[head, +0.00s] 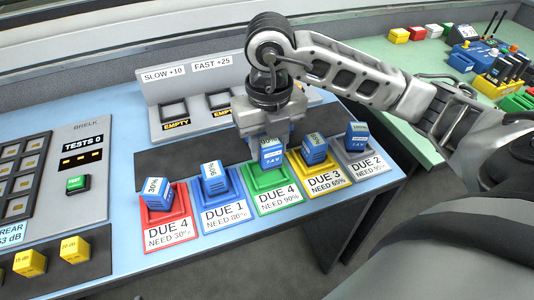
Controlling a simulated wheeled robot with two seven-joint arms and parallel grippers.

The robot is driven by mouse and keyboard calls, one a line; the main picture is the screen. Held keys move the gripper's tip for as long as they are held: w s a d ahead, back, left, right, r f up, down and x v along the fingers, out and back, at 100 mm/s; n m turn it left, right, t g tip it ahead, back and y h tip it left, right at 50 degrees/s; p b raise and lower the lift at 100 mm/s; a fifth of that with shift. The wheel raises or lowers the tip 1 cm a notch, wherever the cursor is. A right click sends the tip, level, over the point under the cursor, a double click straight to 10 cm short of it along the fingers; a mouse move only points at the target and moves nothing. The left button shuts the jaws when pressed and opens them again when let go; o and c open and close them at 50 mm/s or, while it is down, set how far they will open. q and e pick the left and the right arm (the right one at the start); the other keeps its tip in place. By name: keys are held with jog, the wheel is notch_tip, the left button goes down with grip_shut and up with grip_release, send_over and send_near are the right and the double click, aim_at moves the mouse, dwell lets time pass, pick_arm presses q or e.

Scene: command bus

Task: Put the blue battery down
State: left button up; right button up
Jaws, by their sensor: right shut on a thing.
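My right gripper (268,138) is shut on a blue battery (271,153) above the green tray (279,196), labelled DUE 4 NEED 90%. I cannot tell whether the held battery touches the tray. Other blue batteries stand in the red tray (172,222), the blue tray (226,206), the yellow tray (325,174) and the grey tray (374,161). The battery in the red tray (156,192) reads 30%. My left gripper is not in view.
A charger stand with slots labelled EMPTY (177,124) stands behind the dark strip. A TESTS 0 panel (82,160) with a green button (77,184) is at the left. A green table (440,61) at the right holds coloured blocks and radios.

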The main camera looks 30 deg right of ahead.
aim_at(267, 154)
jog(key=f, duration=0.3)
jog(key=shift+w+f, duration=0.25)
jog(key=shift+f, duration=0.35)
jog(key=o, duration=1.1)
jog(key=shift+r, duration=0.45)
notch_tip(267, 154, up, 11)
jog(key=shift+f+p, duration=0.1)
jog(key=shift+p, duration=0.75)
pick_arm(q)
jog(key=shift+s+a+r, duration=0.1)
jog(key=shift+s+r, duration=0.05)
pick_arm(e)
jog(key=shift+r, duration=0.4)
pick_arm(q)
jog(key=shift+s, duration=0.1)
